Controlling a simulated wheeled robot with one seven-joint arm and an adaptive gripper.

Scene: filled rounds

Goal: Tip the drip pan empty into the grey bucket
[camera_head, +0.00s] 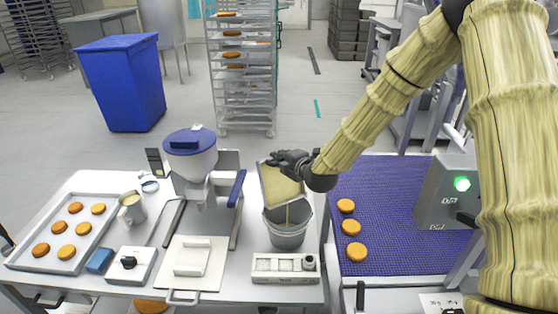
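My gripper (292,163) is shut on the drip pan (280,186) at its upper right edge. The pan is steeply tilted above the grey bucket (288,237), with its yellowish inner face showing. A thin yellowish stream (287,213) runs from the pan's lower edge into the bucket. The bucket stands upright on the table, right of the filling machine. How much liquid is left in the pan or lies in the bucket is hard to tell.
The filling machine (191,150) with a blue lid stands left of the bucket. A blue conveyor (390,200) carrying several round buns lies to the right. A control box (286,268) is in front of the bucket. A tray of buns (48,266) and a jug (131,208) are at left.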

